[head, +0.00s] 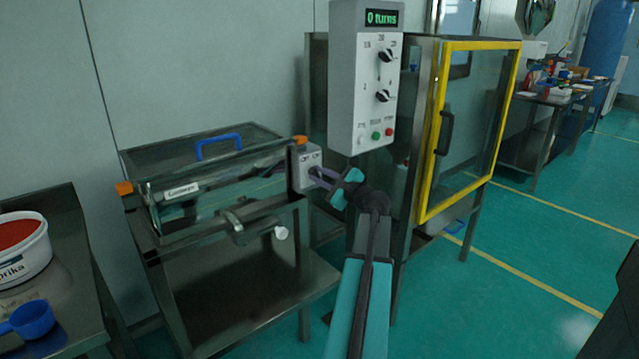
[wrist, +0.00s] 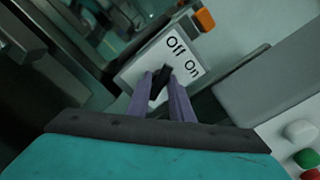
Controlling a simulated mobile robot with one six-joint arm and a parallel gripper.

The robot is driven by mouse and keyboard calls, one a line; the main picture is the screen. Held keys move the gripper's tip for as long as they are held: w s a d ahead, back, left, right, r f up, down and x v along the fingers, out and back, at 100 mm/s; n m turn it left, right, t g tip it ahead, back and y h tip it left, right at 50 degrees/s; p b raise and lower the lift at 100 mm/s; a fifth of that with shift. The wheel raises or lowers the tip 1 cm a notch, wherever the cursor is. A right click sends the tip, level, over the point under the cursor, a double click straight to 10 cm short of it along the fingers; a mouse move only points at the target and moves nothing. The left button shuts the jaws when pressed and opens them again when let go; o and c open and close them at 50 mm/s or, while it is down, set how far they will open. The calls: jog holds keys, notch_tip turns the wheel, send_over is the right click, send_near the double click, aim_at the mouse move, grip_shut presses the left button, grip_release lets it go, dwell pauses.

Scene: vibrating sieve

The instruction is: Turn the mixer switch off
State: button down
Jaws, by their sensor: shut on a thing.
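The mixer switch is a grey box with a white face (wrist: 135,74) marked "Off" and "On", with a small black knob (wrist: 161,82). In the wrist view the knob's upper end appears to point toward the word "Off". My gripper (wrist: 163,80) is shut on the knob, with one purple finger on each side. In the head view the switch box (head: 301,158) sits at the right end of the mixer (head: 262,190), a steel trough with a blue-handled lid. My gripper (head: 313,174) reaches it from the right and hides the knob there.
A control panel (head: 345,95) with a "0 turns" display hangs just above and right of the switch. Behind it stands a cabinet with a yellow-framed door (head: 428,170). A paprika tub (head: 25,262) and a blue scoop (head: 30,319) are at left.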

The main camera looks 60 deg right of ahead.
jog(key=n+b, duration=0.1)
jog(key=n, duration=0.1)
jog(key=shift+s+f+n+b, duration=0.1)
jog(key=shift+f+n+b, duration=0.1)
jog(key=shift+n+b, duration=0.15)
jog(key=c, duration=2.5)
grip_release()
jog(key=shift+r+n, duration=0.15)
jog(key=shift+n, duration=0.1)
jog(key=shift+c, duration=0.2)
jog(key=o, duration=1)
jog(key=shift+c, duration=0.2)
jog(key=v, duration=1.3)
jog(key=shift+s+a+p, duration=0.2)
jog(key=shift+s+p, duration=0.15)
